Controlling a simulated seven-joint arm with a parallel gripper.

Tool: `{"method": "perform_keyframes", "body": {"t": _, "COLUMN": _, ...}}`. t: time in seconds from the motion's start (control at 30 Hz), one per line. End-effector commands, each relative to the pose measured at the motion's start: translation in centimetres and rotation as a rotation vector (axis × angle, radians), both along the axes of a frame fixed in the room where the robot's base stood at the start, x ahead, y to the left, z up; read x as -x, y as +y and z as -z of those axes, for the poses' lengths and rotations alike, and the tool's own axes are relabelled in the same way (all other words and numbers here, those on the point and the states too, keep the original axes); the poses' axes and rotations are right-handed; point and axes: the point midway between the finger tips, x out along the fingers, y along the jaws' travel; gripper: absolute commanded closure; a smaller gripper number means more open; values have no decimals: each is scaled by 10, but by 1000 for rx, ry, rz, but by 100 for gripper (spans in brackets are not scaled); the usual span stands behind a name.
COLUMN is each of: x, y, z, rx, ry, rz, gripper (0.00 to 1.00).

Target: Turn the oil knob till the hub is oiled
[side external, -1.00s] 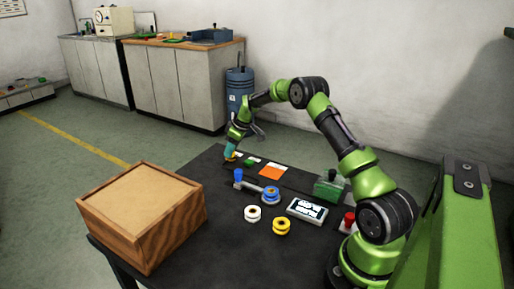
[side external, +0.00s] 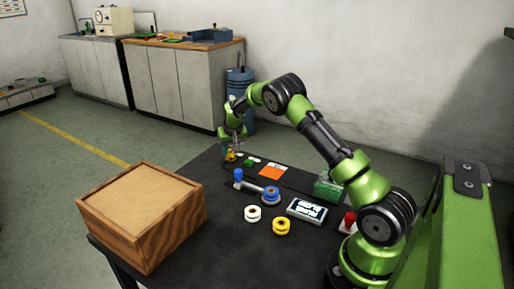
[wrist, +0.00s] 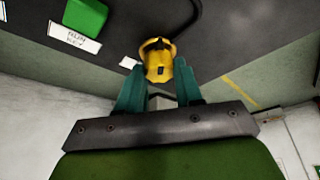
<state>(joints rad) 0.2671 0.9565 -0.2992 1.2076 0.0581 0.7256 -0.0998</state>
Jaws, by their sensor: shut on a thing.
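A yellow knob-like piece (wrist: 158,66) with a dark slot shows in the wrist view, with a black curved rod or cable at its far side. My gripper (wrist: 159,76) has its teal fingers on either side of this piece and is shut on it. In the side view, my gripper (side external: 236,148) is at the table's far left edge, with the yellow piece (side external: 231,156) just below it. I cannot read any label that marks it as the oil knob. A blue spool (side external: 270,195) sits on a rod mid-table; I cannot tell whether it is the hub.
A green block (wrist: 86,17) beside a label reading "RUN KEY" is near the gripper. An orange patch (side external: 272,172), white spool (side external: 253,214), yellow spool (side external: 281,226), display (side external: 307,209), red button (side external: 348,222) and green box (side external: 327,188) are on the black table. A wooden box (side external: 142,215) stands left.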

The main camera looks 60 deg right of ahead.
Motion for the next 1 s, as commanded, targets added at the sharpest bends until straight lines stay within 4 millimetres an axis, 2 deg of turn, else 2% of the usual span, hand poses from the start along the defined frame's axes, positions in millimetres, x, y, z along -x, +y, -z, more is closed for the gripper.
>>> {"method": "perform_keyframes", "body": {"t": 0.6, "x": -3, "y": 1, "z": 0, "rx": 1, "ry": -1, "rz": 583, "gripper": 96}}
{"method": "perform_keyframes", "body": {"t": 1.0, "x": -3, "y": 2, "z": 0, "rx": 0, "ry": -2, "rz": 881, "gripper": 96}}
